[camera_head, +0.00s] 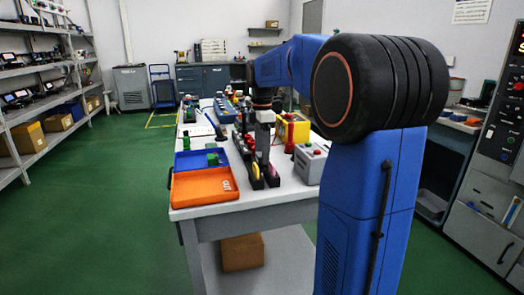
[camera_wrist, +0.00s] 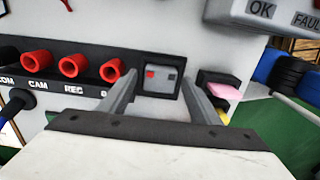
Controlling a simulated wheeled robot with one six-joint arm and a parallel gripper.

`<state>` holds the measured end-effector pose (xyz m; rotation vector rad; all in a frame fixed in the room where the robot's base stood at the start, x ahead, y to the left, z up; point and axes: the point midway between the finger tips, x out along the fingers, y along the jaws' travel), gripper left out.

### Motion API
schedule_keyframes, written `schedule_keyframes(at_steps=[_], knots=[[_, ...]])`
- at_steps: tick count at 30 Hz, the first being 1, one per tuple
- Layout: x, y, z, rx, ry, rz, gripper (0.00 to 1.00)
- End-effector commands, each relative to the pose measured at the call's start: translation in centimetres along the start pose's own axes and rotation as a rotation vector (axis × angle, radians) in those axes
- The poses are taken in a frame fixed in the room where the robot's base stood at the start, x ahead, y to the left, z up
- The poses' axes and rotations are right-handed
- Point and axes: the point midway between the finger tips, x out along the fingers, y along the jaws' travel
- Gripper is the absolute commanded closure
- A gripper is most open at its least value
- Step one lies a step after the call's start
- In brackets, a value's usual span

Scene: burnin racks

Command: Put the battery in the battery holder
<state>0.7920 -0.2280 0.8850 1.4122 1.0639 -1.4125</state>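In the wrist view, my gripper (camera_wrist: 159,80) has its two fingers spread, with a gap between the tips. A small grey square piece with a red mark (camera_wrist: 160,79) sits in the black strip beyond the tips, framed between them. I cannot tell whether it is the battery, the battery holder or another fitting. The fingers look close to its sides, but no contact shows. In the head view, my gripper (camera_head: 262,170) points down over the bench among small black items; its fingertips are hard to make out there. No battery is clearly recognisable.
Several red sockets (camera_wrist: 73,66) line the black strip left of the fingers. A black holder with a pink piece (camera_wrist: 224,90) is at the right. On the bench are an orange tray (camera_head: 203,186), a blue tray (camera_head: 190,161) and a grey box with buttons (camera_head: 309,166).

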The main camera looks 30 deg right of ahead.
Motion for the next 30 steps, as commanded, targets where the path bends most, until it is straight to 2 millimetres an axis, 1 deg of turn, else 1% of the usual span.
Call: schedule_keyframes(at_steps=[4, 8, 18, 21, 24, 30], knots=[[-0.5, 0.0, 0.0, 0.0, 0.0, 0.001, 0.43], [-1.9, 0.1, 0.0, 0.0, 0.0, 0.003, 0.43], [-8.4, 0.1, 0.0, 0.0, 0.0, 0.003, 0.43], [-9.9, 0.1, 0.0, 0.0, 0.0, 0.002, 0.43], [-11.1, 0.1, 0.0, 0.0, 0.0, 0.002, 0.43], [-12.2, 0.0, 0.0, 0.0, 0.0, 0.001, 0.43]])
